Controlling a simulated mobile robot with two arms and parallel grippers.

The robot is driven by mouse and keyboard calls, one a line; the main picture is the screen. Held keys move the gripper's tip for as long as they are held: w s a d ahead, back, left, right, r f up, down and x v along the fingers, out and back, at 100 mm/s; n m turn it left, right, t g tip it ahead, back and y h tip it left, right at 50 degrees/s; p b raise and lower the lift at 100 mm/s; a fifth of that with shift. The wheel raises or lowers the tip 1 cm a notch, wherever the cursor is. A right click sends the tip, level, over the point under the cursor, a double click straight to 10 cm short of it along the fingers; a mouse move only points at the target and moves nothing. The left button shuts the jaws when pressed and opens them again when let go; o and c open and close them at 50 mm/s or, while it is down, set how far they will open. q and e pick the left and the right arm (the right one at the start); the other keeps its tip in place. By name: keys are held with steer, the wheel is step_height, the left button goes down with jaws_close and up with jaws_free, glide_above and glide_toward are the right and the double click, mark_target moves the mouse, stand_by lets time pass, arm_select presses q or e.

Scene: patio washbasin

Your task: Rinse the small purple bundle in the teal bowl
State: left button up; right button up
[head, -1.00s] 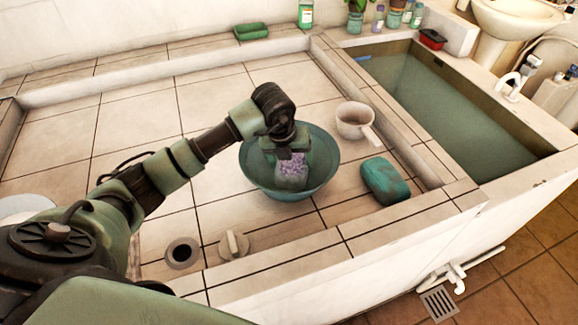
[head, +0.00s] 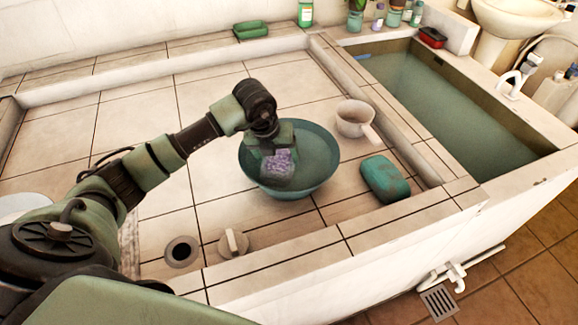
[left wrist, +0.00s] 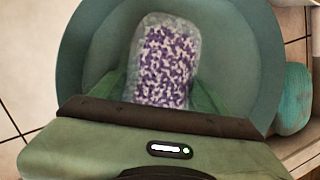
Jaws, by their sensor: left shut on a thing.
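The teal bowl (head: 318,165) stands on the tiled counter, and it fills much of the left wrist view (left wrist: 85,60). My left gripper (head: 277,160) reaches down into the bowl from the left, at its left side. It is shut on the small purple bundle (head: 279,164), a purple-and-white speckled piece. In the left wrist view the bundle (left wrist: 165,62) sticks out past the gripper, over the bowl's inside. A pale, see-through edge surrounds the bundle there. I cannot tell whether the bundle touches the bowl's bottom. My right gripper is not in view.
A white dipper (head: 355,118) and a teal block (head: 385,179) lie right of the bowl. A round drain hole (head: 181,252) and a stopper (head: 233,243) are in front. A water-filled basin (head: 450,110) is at right. The tiles behind the bowl are clear.

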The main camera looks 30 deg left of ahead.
arm_select(q)
steer(key=shift+a, duration=0.15)
steer(key=shift+w+d, duration=0.3)
steer(key=shift+d, duration=0.65)
steer(key=shift+w+d, duration=0.35)
steer(key=shift+d, duration=0.6)
steer(key=shift+w+d, duration=0.3)
steer(key=shift+d, duration=0.65)
steer(key=shift+s+a+b, duration=0.1)
steer(key=shift+s+a, duration=0.25)
steer(key=shift+a, duration=0.6)
steer(key=shift+s+a+b, duration=0.1)
steer(key=shift+s+a, duration=0.2)
steer(key=shift+a, duration=0.65)
steer(key=shift+s+a+b, duration=0.1)
steer(key=shift+s+a, duration=0.25)
steer(key=shift+a, duration=0.6)
glide_above(299, 176)
steer(key=shift+s+a+b, duration=0.1)
steer(key=shift+s+a, duration=0.25)
steer(key=shift+a, duration=0.6)
steer(key=shift+s+a+b, duration=0.1)
steer(key=shift+s+a, duration=0.2)
steer(key=shift+a, duration=0.7)
steer(key=shift+s+a+b, duration=0.1)
steer(key=shift+s+a, duration=0.25)
steer(key=shift+a, duration=0.6)
